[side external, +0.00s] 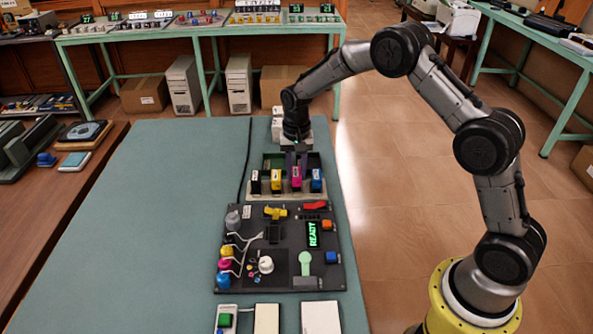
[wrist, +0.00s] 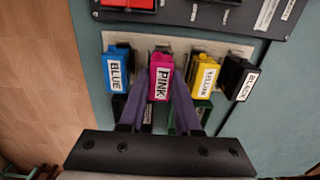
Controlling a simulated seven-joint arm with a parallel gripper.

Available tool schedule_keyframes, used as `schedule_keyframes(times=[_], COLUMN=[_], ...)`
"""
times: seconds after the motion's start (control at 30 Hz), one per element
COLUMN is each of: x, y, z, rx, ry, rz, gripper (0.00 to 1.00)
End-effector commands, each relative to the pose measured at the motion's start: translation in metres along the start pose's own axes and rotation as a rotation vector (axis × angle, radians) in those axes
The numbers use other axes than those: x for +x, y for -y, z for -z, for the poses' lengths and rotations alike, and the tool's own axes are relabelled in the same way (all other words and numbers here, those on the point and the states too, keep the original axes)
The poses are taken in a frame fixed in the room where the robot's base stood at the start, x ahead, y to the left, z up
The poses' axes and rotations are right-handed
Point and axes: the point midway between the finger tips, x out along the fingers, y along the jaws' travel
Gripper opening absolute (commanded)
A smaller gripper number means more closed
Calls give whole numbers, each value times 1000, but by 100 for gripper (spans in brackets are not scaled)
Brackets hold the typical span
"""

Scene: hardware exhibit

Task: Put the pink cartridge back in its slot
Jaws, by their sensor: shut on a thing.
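The pink cartridge (wrist: 161,77), labelled PINK, is between the two purple fingers of my gripper (wrist: 166,98), which is shut on it. In the side external view my gripper (side external: 296,160) points down at the cartridge row, with the pink cartridge (side external: 296,179) between the yellow and blue ones. It stands upright in line with its own place in the pale slot holder (side external: 286,195). Its lower end is hidden, so I cannot tell whether it is seated or slightly raised.
The blue cartridge (wrist: 117,72) is close on one side, the yellow (wrist: 203,76) and black (wrist: 239,79) ones on the other. Dark and green blocks stand behind the row. A dark panel with a READY display (side external: 313,234) lies in front. The green table's left side is clear.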

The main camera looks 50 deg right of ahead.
Motion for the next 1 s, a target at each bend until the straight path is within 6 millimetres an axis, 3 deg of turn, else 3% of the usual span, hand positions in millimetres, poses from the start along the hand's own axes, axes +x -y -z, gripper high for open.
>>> schedule_keyframes(times=[1.0], x=[10], y=[0], z=[0], rx=[0], ry=[0], rz=[0], gripper=[0])
